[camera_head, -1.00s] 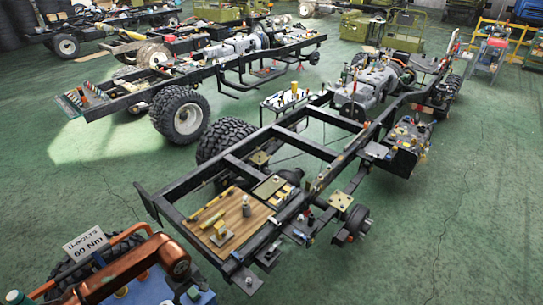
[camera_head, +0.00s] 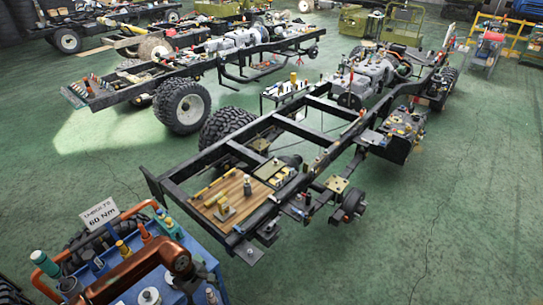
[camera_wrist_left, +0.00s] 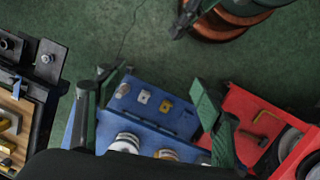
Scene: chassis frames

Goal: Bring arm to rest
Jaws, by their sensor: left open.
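My left arm's copper-coloured link (camera_head: 165,262) shows at the lower left of the head view, above a blue tool trolley (camera_head: 207,258). The head view does not clearly show its gripper. In the left wrist view my left gripper (camera_wrist_left: 152,98) is open, its two dark green fingers wide apart and nothing held between them. A blue tray (camera_wrist_left: 172,117) with small metal parts shows beyond and between the fingers.
A black chassis frame (camera_head: 205,168) with a wooden board (camera_head: 211,208) of parts stands right of the trolley. A U-bolts 60 Nm sign (camera_head: 100,215) stands on the trolley. A red bin (camera_wrist_left: 250,112) lies right of the tray. Green floor (camera_head: 450,220) is clear at right.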

